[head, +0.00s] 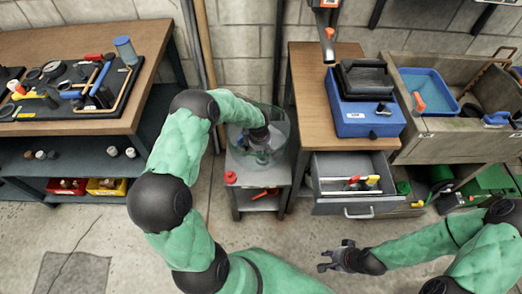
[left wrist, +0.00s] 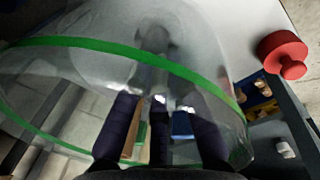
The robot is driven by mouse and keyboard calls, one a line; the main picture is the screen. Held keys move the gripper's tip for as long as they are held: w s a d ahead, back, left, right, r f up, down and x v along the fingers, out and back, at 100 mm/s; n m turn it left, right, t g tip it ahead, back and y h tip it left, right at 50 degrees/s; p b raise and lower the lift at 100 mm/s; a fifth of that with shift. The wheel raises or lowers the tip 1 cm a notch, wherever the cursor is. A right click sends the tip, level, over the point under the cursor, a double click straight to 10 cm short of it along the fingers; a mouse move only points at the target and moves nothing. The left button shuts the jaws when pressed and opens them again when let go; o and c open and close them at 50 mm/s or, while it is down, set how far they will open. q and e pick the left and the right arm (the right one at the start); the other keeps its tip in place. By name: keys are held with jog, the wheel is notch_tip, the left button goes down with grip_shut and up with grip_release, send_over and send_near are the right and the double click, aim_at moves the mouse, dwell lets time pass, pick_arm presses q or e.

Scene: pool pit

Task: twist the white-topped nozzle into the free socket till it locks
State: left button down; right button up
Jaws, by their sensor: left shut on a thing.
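My left gripper (head: 262,143) reaches down inside a clear round tank (head: 284,118) on a small grey stand. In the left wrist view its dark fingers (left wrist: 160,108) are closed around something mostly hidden. A small white part (left wrist: 160,99) shows between the fingertips, which looks like the top of the white-topped nozzle. A blurred grey fitting (left wrist: 154,42) stands just beyond the fingertips, behind the clear wall. I cannot make out the free socket or whether the nozzle touches it. My right gripper (head: 326,258) is open and empty over the floor, away from the tank.
The tank has a green band (left wrist: 120,48). A red knob (head: 230,177) sits on the stand beside it. A wooden bench with a tool board (head: 75,88) is at the left. A wooden bench with a blue case (head: 362,117) and an open drawer (head: 345,185) is at the right.

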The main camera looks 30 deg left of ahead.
pick_arm(q)
jog(key=shift+s+d+f, duration=0.1)
jog(key=c, duration=1.2)
grip_release()
jog(key=shift+f, duration=0.1)
jog(key=shift+o, duration=0.2)
jog(key=shift+d, duration=0.1)
jog(key=shift+r, duration=0.4)
notch_tip(320, 180, up, 11)
jog(key=s, duration=0.1)
jog(key=shift+r, duration=0.2)
